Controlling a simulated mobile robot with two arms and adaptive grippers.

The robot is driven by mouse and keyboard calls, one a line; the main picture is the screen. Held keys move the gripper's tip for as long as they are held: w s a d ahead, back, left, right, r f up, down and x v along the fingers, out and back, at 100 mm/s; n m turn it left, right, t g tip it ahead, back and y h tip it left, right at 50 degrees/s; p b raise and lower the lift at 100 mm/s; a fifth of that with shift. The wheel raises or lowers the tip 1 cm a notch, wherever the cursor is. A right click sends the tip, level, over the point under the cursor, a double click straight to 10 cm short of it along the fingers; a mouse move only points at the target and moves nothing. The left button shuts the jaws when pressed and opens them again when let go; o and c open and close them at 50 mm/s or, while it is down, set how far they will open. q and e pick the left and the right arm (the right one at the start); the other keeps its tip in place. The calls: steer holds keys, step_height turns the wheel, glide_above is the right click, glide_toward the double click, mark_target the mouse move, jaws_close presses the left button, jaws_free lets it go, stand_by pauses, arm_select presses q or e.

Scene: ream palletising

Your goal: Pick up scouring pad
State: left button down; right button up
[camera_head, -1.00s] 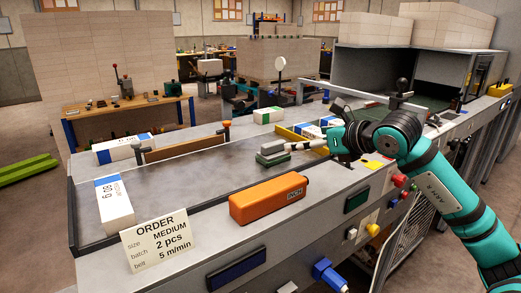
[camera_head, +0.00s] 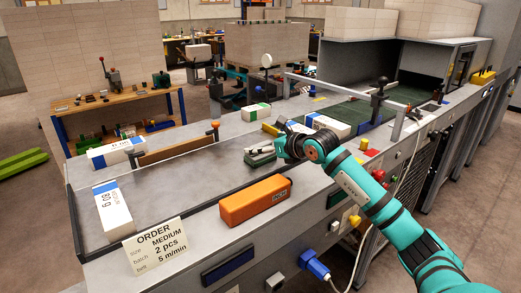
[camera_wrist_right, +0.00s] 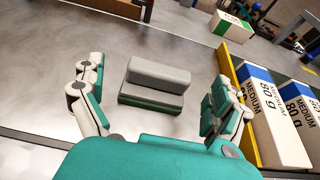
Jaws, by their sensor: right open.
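The scouring pad (camera_wrist_right: 153,88) is a grey block on a green base. It lies on the grey metal table top, and in the head view it (camera_head: 259,155) is partly hidden by my right gripper. My right gripper (camera_wrist_right: 157,97) is open, with one finger on each side of the pad in the wrist view and gaps between them and the pad. In the head view the right gripper (camera_head: 274,148) sits right beside the pad, its fingers small and partly hidden. My left gripper is not in view.
An orange case (camera_head: 255,200) lies in front of the pad. White reams (camera_wrist_right: 277,118) stand behind a yellow guide (camera_wrist_right: 238,107) close to the right finger. A wooden fence (camera_head: 176,151) and more reams lie left. The table between is clear.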

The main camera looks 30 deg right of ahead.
mark_target(262, 145)
steer(key=p+x, duration=0.1)
steer(key=x, duration=0.1)
steer(key=shift+w, duration=0.35)
steer(key=shift+w+f, duration=0.3)
steer(key=shift+w, duration=0.1)
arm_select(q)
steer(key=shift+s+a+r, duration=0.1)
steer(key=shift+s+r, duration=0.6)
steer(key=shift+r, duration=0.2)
arm_select(e)
steer(key=shift+s, duration=0.1)
steer(key=c, duration=1.2)
